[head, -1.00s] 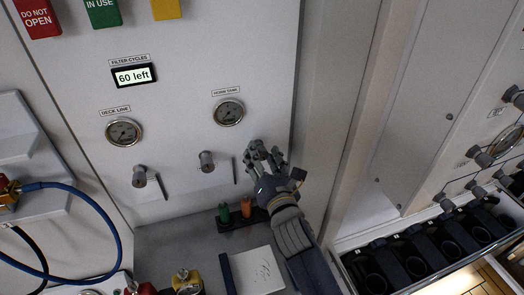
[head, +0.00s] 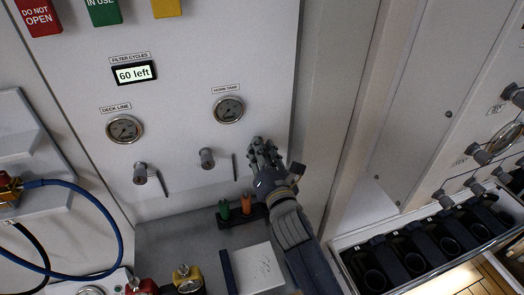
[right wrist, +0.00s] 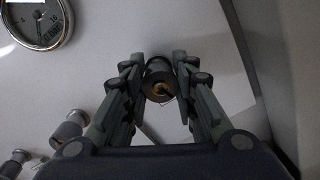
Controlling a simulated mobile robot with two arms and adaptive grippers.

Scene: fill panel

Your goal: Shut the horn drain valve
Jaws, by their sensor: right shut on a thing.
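My right gripper (head: 258,144) is at the panel, right of the HORN TANK gauge (head: 228,109) and below it. In the right wrist view its fingers (right wrist: 158,82) are shut on a dark round valve knob (right wrist: 158,68) with a brassy centre. The gripper hides this knob in the head view, and no label for it can be read. Two other grey valve stubs (head: 140,174) (head: 207,158) stand to the left, apart from the gripper; they also show in the right wrist view (right wrist: 68,130). My left gripper is not in view.
A blue hose (head: 92,196) hangs at left. A rack of dark cups (head: 414,263) is at right.

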